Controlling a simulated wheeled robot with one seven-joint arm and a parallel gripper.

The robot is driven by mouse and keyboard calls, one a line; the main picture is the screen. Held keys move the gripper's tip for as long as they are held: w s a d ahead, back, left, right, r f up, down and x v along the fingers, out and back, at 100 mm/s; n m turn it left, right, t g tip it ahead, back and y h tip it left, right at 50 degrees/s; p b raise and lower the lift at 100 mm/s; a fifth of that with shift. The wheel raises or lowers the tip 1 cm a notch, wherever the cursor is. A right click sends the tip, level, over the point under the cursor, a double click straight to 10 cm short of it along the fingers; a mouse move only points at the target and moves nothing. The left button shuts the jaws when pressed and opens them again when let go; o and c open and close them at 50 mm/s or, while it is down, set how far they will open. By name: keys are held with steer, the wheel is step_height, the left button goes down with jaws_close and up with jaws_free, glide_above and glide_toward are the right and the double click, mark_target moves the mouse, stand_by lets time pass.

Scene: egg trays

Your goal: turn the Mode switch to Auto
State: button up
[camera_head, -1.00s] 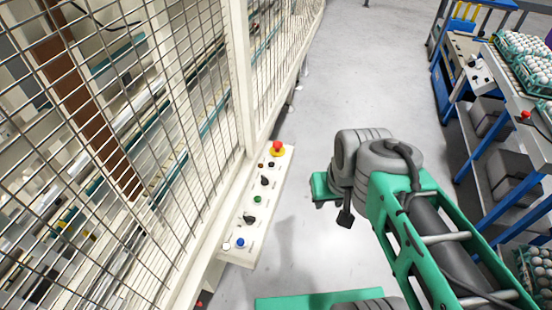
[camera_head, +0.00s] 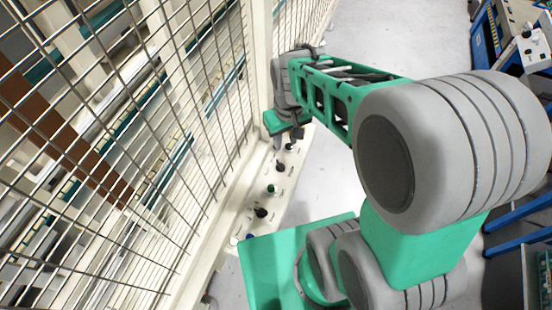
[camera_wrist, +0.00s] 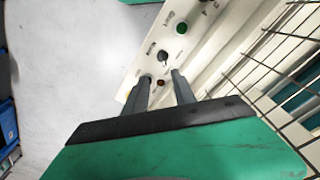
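A pale control panel (camera_head: 262,200) is fixed along the mesh fence. It carries two black rotary switches, one on the far side (camera_head: 279,167) of a green button (camera_head: 271,188) and one on the near side (camera_head: 261,212). Their labels are too small to read surely, so I cannot tell which is Mode. My gripper (camera_head: 297,133) is over the panel's far end. In the wrist view its two dark fingers (camera_wrist: 161,78) are apart and empty, pointing at the panel. The far black switch (camera_wrist: 163,57) lies just beyond the fingertips, with the green button (camera_wrist: 181,28) farther on.
A small dark red part (camera_wrist: 160,82) of the panel shows between the fingers. A blue button (camera_head: 250,237) and a white one (camera_head: 234,241) are at the near end. The mesh fence (camera_head: 190,130) borders the panel on the left. Open floor (camera_head: 400,40) lies to the right.

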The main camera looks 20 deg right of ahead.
mark_target(282, 165)
steer(key=shift+n+g, duration=0.4)
steer(key=shift+g, duration=0.1)
steer(key=f, duration=0.9)
steer(key=w+f, duration=0.1)
steer(key=f, duration=0.4)
steer(key=shift+a, duration=0.25)
jaws_close()
